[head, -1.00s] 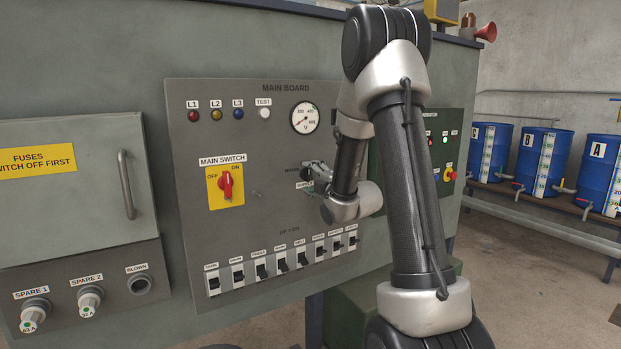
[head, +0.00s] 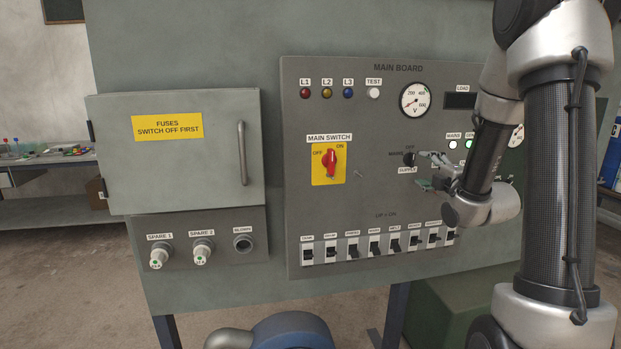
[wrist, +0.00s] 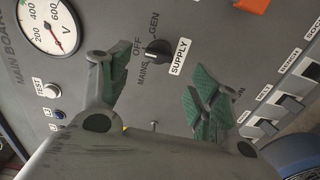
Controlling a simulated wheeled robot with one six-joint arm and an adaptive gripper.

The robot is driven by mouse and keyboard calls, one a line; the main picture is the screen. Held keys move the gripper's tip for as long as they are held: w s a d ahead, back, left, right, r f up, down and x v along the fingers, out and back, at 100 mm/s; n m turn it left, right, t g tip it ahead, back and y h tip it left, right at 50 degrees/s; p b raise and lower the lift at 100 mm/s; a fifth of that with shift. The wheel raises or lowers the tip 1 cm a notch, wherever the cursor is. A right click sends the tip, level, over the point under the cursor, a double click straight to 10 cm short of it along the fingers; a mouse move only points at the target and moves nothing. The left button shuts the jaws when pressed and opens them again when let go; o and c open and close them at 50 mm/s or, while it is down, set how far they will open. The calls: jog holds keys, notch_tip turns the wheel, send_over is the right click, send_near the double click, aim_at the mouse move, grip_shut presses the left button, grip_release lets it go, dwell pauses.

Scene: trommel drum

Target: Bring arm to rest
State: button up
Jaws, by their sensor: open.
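My gripper (head: 430,171) is in front of the main board (head: 300,215), just by the black supply selector knob (head: 409,159). In the wrist view my gripper (wrist: 165,95) has its two green-padded fingers spread apart with nothing between them. The supply knob (wrist: 157,51) shows beyond the fingertips, apart from them, between its OFF, MAINS and GEN marks. My arm reaches in from the right side of the head view and hides part of the board's right side.
The red main switch (head: 330,161) and a row of black breakers (head: 353,249) are on the board. A closed fuse door (head: 190,175) with a handle is at left. A blue rounded machine part (head: 285,332) is low in front. A bench (head: 50,160) stands far left.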

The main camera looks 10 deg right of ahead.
jog(key=s+d+f+m+g+h, duration=0.1)
jog(key=s+d+f+m+g, duration=0.1)
jog(key=s+f+m+g, duration=0.4)
jog(key=s+d+f+m+g+h, duration=0.15)
jog(key=s+f+m+g, duration=0.3)
jog(key=f, duration=0.45)
jog(key=s+a+r+m+g, duration=0.1)
jog(key=s+a+r+m, duration=0.1)
jog(key=s+a+r, duration=0.2)
jog(key=s+a+r+m+g+y, duration=0.1)
jog(key=s+a+r+m, duration=0.2)
jog(key=s, duration=0.8)
jog(key=s+a+r+m+g+y, duration=0.1)
jog(key=s+a+r+m, duration=0.1)
jog(key=s+a+r, duration=0.5)
jog(key=shift+v, duration=0.95)
jog(key=shift+d+m, duration=0.1)
jog(key=shift+m, duration=0.15)
